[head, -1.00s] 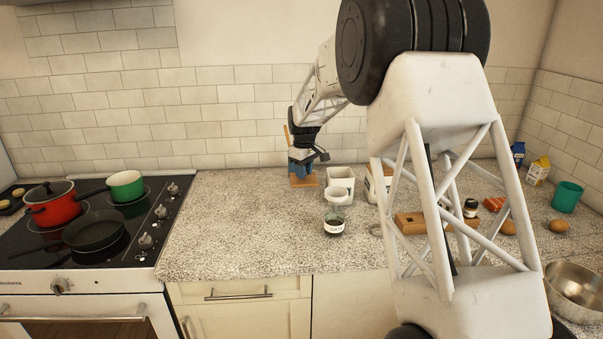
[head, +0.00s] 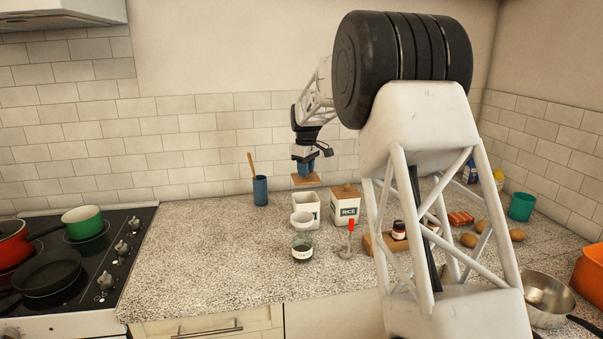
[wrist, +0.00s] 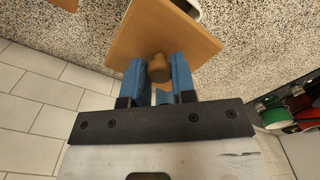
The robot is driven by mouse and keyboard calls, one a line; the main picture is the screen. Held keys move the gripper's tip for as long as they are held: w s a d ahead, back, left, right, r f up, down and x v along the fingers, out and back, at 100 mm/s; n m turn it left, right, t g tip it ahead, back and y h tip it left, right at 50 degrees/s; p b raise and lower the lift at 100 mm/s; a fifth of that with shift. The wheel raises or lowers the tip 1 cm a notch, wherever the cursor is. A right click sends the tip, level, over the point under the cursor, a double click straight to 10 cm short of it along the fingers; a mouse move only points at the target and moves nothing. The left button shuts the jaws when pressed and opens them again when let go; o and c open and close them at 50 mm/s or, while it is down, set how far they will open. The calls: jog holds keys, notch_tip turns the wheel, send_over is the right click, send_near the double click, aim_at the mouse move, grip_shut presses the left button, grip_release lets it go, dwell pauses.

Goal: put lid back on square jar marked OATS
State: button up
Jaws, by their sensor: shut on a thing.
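My gripper (head: 305,170) has blue fingers shut on the round knob of a square wooden lid (head: 307,181). The lid is held roughly level in the air, above and behind an open square white jar (head: 312,209). In the wrist view my gripper (wrist: 158,76) pinches the knob, and the lid (wrist: 165,35) extends past the fingertips. Part of a white rim (wrist: 188,7) shows beyond the lid.
A lidded square jar marked RICE (head: 346,208) stands right of the open jar. A blue utensil cup (head: 260,190) stands left. A red-handled tool (head: 349,238) is near the front right. The counter's left is clear.

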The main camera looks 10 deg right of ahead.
jog(key=shift+f, duration=0.2)
jog(key=shift+f, duration=3)
jog(key=shift+f, duration=0.2)
dwell(0.7)
jog(key=o, duration=1)
jog(key=shift+o, duration=0.4)
jog(key=o, duration=0.4)
jog(key=shift+r, duration=0.15)
